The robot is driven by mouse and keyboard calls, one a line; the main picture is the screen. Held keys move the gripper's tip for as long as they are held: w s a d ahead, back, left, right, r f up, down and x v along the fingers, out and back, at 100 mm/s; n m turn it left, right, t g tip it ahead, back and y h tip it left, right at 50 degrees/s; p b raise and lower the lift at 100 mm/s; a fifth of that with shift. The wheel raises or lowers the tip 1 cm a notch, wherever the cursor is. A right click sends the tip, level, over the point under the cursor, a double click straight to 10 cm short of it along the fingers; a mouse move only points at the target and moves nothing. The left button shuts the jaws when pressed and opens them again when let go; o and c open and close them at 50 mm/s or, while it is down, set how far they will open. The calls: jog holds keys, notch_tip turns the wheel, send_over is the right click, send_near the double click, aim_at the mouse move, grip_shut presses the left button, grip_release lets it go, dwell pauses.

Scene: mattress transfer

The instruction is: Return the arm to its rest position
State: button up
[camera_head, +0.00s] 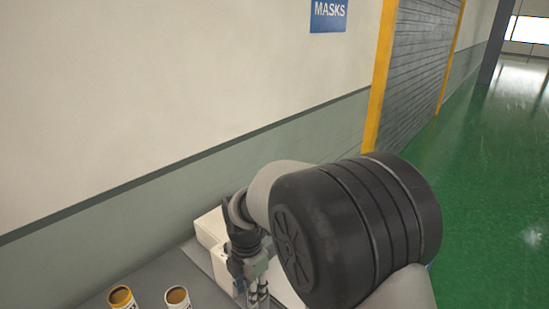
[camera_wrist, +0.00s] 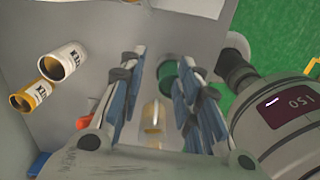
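My arm crosses the head view, with a large black joint in front. My gripper (camera_head: 258,288) hangs below it beside a white box, partly cut off by the bottom edge. In the wrist view my gripper (camera_wrist: 154,55) has its two fingers apart, with a gap between them. A yellowish cylinder (camera_wrist: 151,115) and a green round thing (camera_wrist: 167,76) show through the gap. I cannot tell how far they lie beyond the fingers, and I see neither clamped.
The white box (camera_head: 212,228) is close to the gripper. A wall (camera_head: 130,110) runs behind. Green floor (camera_head: 490,190) is clear at right.

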jog(key=s+d+r+m+t+b, duration=0.2)
jog(key=s+d+r+m+b, duration=0.25)
jog(key=d+r+m, duration=0.6)
jog(key=s+d+f+m+t+b, duration=0.1)
jog(key=s+d+m, duration=0.4)
jog(key=s+m, duration=0.3)
jog(key=s+d+m+t+b, duration=0.1)
jog(key=s+d+m+b, duration=0.1)
jog(key=s+d+m, duration=0.2)
jog(key=s+m, duration=0.3)
jog(key=m, duration=0.1)
jog(key=shift+s+d+f, duration=0.35)
jog(key=shift+s+f, duration=0.05)
jog(key=shift+o, duration=0.4)
